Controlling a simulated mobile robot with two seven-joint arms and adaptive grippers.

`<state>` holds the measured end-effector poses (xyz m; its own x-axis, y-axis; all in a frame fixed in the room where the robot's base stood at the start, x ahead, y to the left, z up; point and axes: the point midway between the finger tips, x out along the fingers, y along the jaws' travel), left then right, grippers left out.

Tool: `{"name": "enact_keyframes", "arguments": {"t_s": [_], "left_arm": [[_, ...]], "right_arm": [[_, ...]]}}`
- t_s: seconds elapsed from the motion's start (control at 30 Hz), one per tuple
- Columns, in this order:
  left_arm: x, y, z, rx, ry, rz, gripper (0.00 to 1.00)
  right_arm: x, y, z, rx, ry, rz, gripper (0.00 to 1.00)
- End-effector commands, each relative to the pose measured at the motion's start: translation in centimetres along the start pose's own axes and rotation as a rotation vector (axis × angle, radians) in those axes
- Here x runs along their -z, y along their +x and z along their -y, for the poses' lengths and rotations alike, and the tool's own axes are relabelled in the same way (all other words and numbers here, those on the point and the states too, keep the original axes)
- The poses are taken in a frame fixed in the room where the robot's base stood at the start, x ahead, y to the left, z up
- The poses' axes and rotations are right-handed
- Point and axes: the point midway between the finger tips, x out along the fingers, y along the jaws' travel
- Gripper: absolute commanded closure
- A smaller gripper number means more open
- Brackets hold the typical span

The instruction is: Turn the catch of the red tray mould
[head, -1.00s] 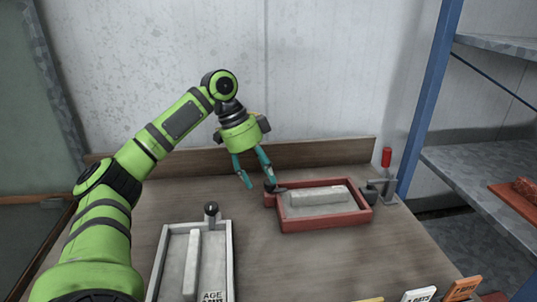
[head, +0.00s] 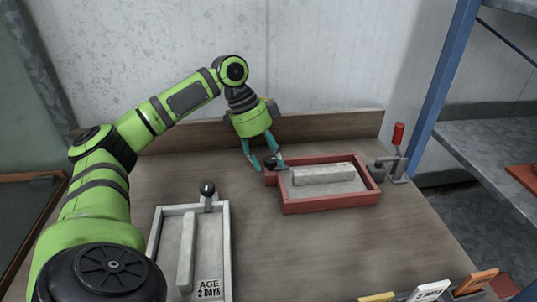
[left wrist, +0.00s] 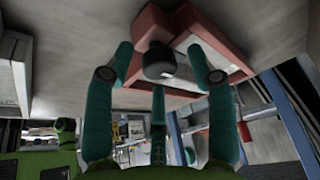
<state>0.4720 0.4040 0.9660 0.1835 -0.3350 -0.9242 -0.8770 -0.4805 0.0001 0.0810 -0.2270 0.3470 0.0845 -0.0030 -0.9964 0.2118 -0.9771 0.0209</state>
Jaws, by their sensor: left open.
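The red tray mould (head: 335,205) lies on the bench right of centre, with a pale grey bar in it. Its catch has a dark round knob (head: 270,162) at the tray's far left corner. My left gripper (head: 265,166) is at this corner, pointing down, its teal fingers apart. In the left wrist view the knob (left wrist: 158,60) shows between the spread fingers, near the red rim (left wrist: 225,55). I cannot tell whether any finger touches it. The lever under the knob is partly hidden. My right gripper is out of view.
A red-handled clamp (head: 398,135) stands at the tray's right end. Tags (head: 428,291) line the front edge. A blue-posted shelf (head: 445,90) stands right. The bench between the trays is clear.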

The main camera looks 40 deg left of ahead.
Motion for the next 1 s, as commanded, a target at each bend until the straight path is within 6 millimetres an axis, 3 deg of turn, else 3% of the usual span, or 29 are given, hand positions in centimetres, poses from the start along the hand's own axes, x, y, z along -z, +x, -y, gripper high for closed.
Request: {"name": "enact_keyframes", "arguments": {"t_s": [0.17,0.27,0.3,0.33,0.73,1.0], "left_arm": [[0.0,0.0,0.0,0.0,0.0,0.0,0.44],[0.0,0.0,0.0,0.0,0.0,0.0,0.8],[0.0,0.0,0.0,0.0,0.0,-0.001,0.96],[0.0,0.0,0.0,0.0,0.0,-0.001,0.98],[0.1,-0.1,0.0,0.013,-0.029,-0.003,0.99],[0.2,-0.3,-0.1,0.07,-0.169,-0.001,0.99]], "right_arm": [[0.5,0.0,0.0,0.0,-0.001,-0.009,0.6],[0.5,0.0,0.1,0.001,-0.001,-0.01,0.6],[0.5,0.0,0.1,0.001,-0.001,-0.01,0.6],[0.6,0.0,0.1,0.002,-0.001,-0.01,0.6],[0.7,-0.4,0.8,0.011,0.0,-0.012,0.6],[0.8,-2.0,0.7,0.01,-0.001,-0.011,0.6]]}}
